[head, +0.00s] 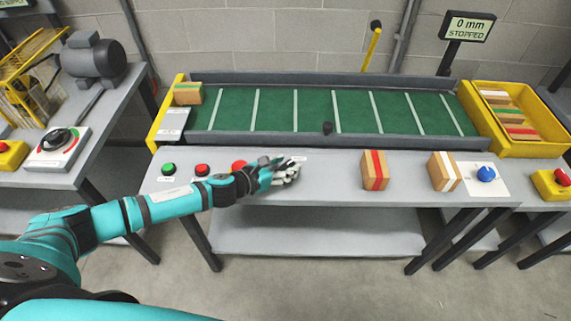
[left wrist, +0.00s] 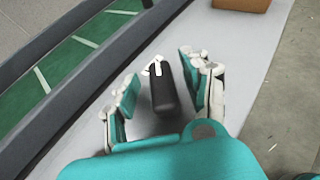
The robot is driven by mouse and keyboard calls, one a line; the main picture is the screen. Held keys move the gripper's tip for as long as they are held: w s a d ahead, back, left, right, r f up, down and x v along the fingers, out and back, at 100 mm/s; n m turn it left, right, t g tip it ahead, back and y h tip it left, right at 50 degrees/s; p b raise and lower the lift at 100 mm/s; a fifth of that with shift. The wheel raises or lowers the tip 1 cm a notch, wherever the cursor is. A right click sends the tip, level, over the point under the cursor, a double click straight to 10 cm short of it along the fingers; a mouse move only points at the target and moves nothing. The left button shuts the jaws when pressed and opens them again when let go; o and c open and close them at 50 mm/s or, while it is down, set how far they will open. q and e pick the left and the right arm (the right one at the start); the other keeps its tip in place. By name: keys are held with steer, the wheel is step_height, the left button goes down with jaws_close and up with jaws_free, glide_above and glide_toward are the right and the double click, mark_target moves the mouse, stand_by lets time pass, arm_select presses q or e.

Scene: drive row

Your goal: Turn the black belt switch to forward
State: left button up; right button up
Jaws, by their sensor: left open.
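The black belt switch (left wrist: 163,92) shows in the left wrist view as a dark elongated knob with a white mark at its far end, on the grey bench top. My left gripper (left wrist: 160,80) is open, with one finger on each side of the knob; I cannot tell whether either finger touches it. In the head view my left gripper (head: 290,169) is above the front bench and hides the switch. The green belt (head: 311,110) runs behind the bench. My right gripper is not in view.
A display (head: 468,27) reads "0 mm STOPPED". Green (head: 168,168) and red (head: 202,170) buttons are left on the bench. A red-striped box (head: 375,170), white-striped box (head: 444,171) and blue knob (head: 486,174) are to the right. A yellow crate (head: 490,130) stands at the belt's right end.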

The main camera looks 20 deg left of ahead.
arm_select(q)
steer(key=shift+w+d+f, duration=0.1)
steer(key=shift+w+d, duration=0.05)
steer(key=shift+w, duration=0.1)
jaws_close()
